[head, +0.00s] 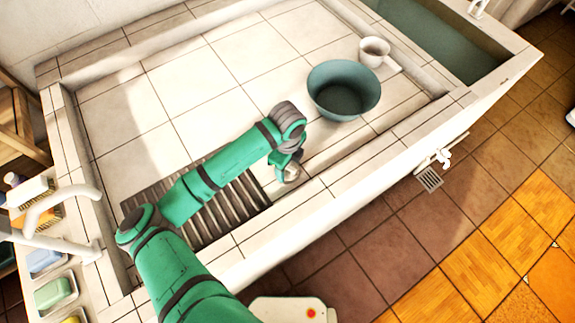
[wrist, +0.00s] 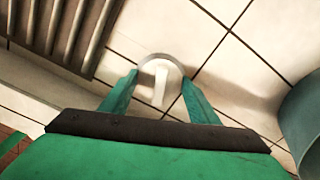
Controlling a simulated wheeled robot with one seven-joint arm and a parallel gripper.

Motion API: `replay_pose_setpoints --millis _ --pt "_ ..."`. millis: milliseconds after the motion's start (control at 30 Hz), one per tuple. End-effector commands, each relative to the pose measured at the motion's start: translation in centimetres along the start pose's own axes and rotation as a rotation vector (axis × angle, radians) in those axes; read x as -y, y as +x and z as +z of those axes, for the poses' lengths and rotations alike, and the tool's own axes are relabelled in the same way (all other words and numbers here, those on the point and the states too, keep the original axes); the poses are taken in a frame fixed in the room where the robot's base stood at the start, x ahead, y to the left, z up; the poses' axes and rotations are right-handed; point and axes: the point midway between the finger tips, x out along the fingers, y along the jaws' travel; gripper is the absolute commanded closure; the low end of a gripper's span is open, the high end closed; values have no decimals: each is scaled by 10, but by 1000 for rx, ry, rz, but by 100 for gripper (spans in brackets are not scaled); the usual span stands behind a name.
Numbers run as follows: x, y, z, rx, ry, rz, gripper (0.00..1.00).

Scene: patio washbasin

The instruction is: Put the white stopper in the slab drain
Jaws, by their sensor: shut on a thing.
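My gripper (head: 290,168) is low over the tiled slab, just right of the ribbed board's right end. In the wrist view my gripper (wrist: 160,78) has its two green fingers on either side of the white stopper (wrist: 160,67), a pale round piece with a short upright stem, and is shut on it. The stopper shows only as a small pale patch under the gripper in the head view (head: 292,173). I cannot tell whether it touches the slab. I cannot make out the slab drain in either view.
The dark ribbed board (head: 235,205) lies to the left. A raised tiled rim (head: 330,190) runs along the front. The slab's back middle is clear.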

Motion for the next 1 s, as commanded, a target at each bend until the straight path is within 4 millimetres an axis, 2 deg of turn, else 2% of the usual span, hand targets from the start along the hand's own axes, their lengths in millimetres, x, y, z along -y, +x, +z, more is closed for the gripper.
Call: replay_pose_setpoints --millis 1000 --pt "0 -16 0 0 0 0 70"
